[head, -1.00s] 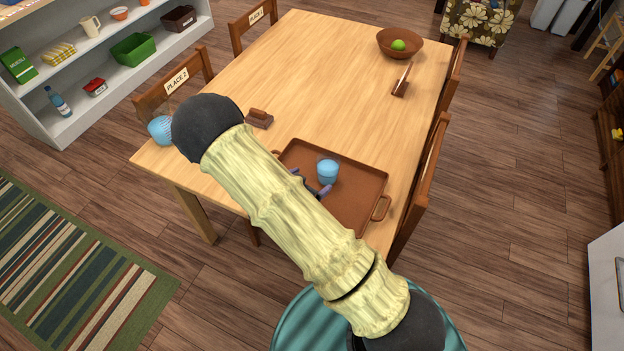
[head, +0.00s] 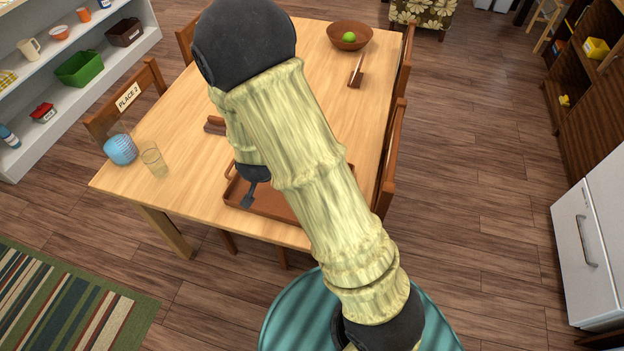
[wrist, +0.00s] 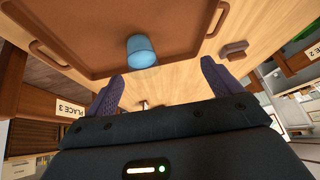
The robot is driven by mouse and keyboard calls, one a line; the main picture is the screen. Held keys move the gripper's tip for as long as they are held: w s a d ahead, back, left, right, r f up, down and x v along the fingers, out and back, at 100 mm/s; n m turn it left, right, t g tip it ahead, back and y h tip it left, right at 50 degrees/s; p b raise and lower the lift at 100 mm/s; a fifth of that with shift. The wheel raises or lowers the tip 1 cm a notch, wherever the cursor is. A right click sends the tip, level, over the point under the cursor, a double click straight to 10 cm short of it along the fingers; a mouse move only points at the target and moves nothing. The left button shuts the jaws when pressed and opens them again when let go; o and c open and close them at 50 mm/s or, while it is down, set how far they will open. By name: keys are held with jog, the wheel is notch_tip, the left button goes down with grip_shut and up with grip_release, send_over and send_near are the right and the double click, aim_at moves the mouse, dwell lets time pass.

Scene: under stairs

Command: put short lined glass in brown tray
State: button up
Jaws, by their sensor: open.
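The brown tray (head: 268,205) lies on the near end of the wooden table, partly hidden by my arm in the head view. In the wrist view a short blue glass (wrist: 141,51) stands upright in the tray (wrist: 100,66), near its rim. Any lines on it are too faint to tell. My gripper (wrist: 158,76) is open and empty, its fingers apart from this glass. In the head view my gripper (head: 252,192) is mostly behind my arm, over the tray's left side. The arm hides the glass there.
A brown bowl with a green fruit (head: 349,36) is at the far end. Chairs line both sides. A small brown holder (head: 214,125) lies past the tray.

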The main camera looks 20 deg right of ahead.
jog(key=s+d+r+n+g+y, duration=0.1)
jog(key=s+d+r+n+g, duration=0.1)
jog(key=s+r, duration=0.4)
jog(key=s+d+r+n+g+y, duration=0.1)
jog(key=s+d+r+n, duration=0.3)
jog(key=s, duration=0.5)
jog(key=shift+d+r+g, duration=0.4)
jog(key=shift+r, duration=0.55)
jog(key=shift+s+r+p, duration=0.1)
jog(key=shift+r+p, duration=0.3)
